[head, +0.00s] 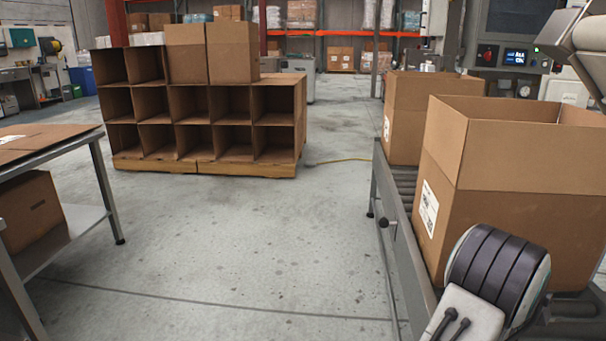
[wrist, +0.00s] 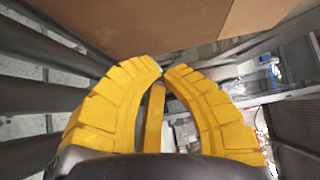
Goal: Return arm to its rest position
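My gripper (wrist: 163,70) shows in the wrist view with its yellow fingers curved inward and their tips almost meeting. A further yellow finger shows between them, and I see nothing held. A brown cardboard surface lies just beyond the fingertips, with dark conveyor rollers (wrist: 40,95) at the left. In the head view, part of my arm shows at the bottom right, in front of a large open carton (head: 495,190). My gripper is not visible there.
A roller conveyor (head: 400,225) at the right carries the large carton and another open carton (head: 415,100) behind it. A cardboard compartment rack (head: 200,125) stands on a pallet further back. A metal table (head: 105,190) is at the left. The floor between is clear.

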